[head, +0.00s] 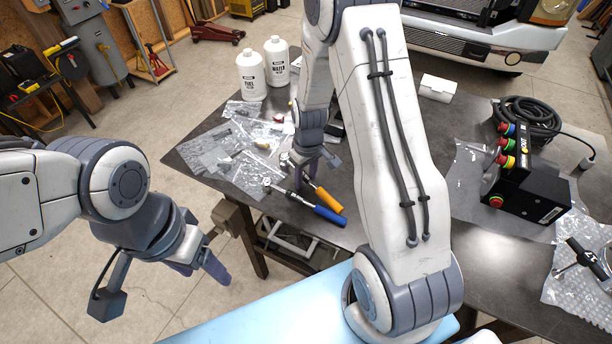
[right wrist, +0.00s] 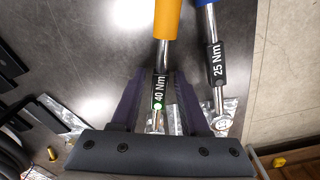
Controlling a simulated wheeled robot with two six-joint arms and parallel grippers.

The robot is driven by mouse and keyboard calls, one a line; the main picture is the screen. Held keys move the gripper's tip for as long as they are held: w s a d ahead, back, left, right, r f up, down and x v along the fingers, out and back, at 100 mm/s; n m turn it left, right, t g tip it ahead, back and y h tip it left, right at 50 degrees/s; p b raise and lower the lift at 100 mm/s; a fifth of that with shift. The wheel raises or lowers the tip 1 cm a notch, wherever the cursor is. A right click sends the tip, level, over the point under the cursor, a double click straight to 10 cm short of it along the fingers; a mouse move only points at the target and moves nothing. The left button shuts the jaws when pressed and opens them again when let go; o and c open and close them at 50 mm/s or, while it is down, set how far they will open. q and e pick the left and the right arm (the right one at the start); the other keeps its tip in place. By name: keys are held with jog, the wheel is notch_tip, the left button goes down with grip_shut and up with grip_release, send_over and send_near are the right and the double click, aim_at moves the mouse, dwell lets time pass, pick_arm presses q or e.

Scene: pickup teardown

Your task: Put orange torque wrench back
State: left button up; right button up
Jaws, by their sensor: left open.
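The orange-handled torque wrench (head: 326,199) lies on the dark table in the head view, its handle toward the front edge. In the right wrist view its orange handle (right wrist: 168,18) and 40 Nm label show. My right gripper (head: 309,170) is low over its shaft. In the right wrist view its fingers (right wrist: 160,98) stand apart on either side of the shaft, with gaps visible. A blue-handled torque wrench (head: 329,215), labelled 25 Nm (right wrist: 216,65), lies beside it. My left gripper (head: 204,268) is open and empty, off the table's left side. Part of the orange wrench's shaft is hidden by my right gripper.
Clear plastic bags (head: 222,155) with small parts lie to the left of the wrenches. Two white bottles (head: 251,76) stand at the back. A black control box (head: 530,180) and coiled cable (head: 528,113) sit at the right. A brown block (head: 229,216) juts from the table's left edge.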

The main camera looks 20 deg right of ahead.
aim_at(307, 177)
jog(key=shift+r, duration=0.1)
jog(key=shift+r, duration=0.25)
notch_tip(307, 177, up, 11)
jog(key=b, duration=0.2)
jog(key=s+a+r+n, duration=0.2)
jog(key=s+a+r, duration=0.3)
jog(key=s+a, duration=0.55)
jog(key=s+a+n, duration=0.1)
jog(key=s+a, duration=0.2)
jog(key=s, duration=0.3)
jog(key=s+a+r+n, duration=0.1)
jog(key=s+a, duration=0.3)
jog(key=s, duration=0.3)
jog(key=shift+a+g+y, duration=0.15)
jog(key=shift+g+y, duration=0.15)
jog(key=shift+y, duration=0.1)
